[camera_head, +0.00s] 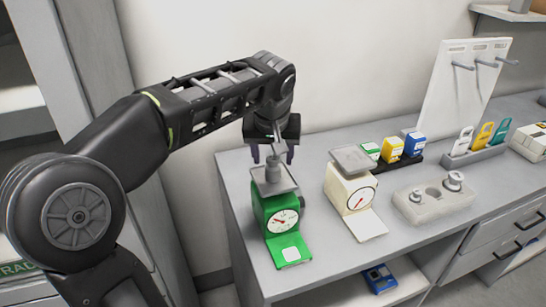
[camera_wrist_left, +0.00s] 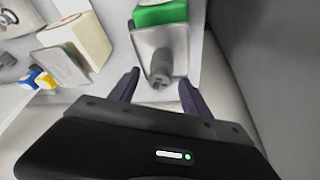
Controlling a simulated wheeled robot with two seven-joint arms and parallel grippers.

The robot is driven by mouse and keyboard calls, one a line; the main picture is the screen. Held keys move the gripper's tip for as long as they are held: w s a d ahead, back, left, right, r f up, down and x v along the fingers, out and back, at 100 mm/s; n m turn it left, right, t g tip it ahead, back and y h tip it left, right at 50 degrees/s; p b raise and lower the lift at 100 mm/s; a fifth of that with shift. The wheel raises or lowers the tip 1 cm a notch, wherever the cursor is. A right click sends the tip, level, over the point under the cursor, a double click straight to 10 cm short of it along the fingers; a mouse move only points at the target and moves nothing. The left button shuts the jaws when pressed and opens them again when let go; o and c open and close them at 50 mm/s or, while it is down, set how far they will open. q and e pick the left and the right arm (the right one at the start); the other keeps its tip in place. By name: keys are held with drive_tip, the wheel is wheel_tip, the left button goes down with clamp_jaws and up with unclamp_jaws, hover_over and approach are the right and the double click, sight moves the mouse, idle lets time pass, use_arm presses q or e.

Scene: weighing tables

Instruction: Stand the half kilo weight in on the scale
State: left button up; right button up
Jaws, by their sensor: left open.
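A grey metal weight (camera_head: 273,172) stands on the pan (camera_head: 286,184) of the green scale (camera_head: 277,214) at the left of the table. In the left wrist view the weight (camera_wrist_left: 161,66) shows on the same pan (camera_wrist_left: 145,42), apparently upright. My left gripper (camera_head: 273,152) is above the pan, pointing down. Its fingers are open, one on either side of the weight's top, with gaps visible in the left wrist view (camera_wrist_left: 160,77). The green scale's dial needle is off to one side. My right gripper is not in view.
A cream scale (camera_head: 352,194) with an empty pan stands just right. A pale weight block (camera_head: 435,208) holds two weights and has an empty hole. Behind are coloured boxes (camera_head: 392,148), padlocks (camera_head: 482,138) in a rack and a pegboard (camera_head: 460,95). A blue item (camera_head: 379,278) lies on the shelf below.

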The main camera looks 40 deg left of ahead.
use_arm(q)
drive_tip(key=p+v, duration=0.1)
drive_tip(key=v, duration=1)
